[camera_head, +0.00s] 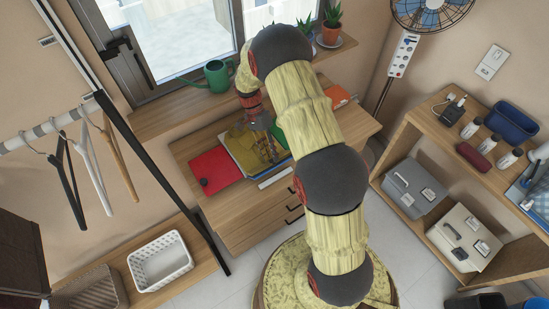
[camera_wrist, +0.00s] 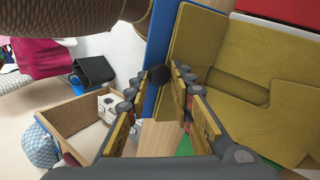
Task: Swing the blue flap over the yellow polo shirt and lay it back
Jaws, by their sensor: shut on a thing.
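The yellow polo shirt (camera_head: 238,154) lies on a folding board on the wooden dresser; in the wrist view its yellow cloth (camera_wrist: 245,70) fills the right side. The blue flap (camera_wrist: 160,35) shows as a narrow blue strip beside the shirt. A dark round knob (camera_wrist: 157,76) at the flap's edge sits between my fingertips. My gripper (camera_wrist: 159,73) is shut on this knob. In the head view my gripper (camera_head: 266,148) is over the shirt, and my arm hides part of the board. How far the flap is tilted is hard to tell.
A red panel (camera_head: 214,172) with a dark knob lies at the left of the shirt. An orange item (camera_head: 336,96) lies at the dresser's back right. A green watering can (camera_head: 217,75) stands on the sill behind. A wooden shelf with boxes (camera_head: 415,187) stands at the right.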

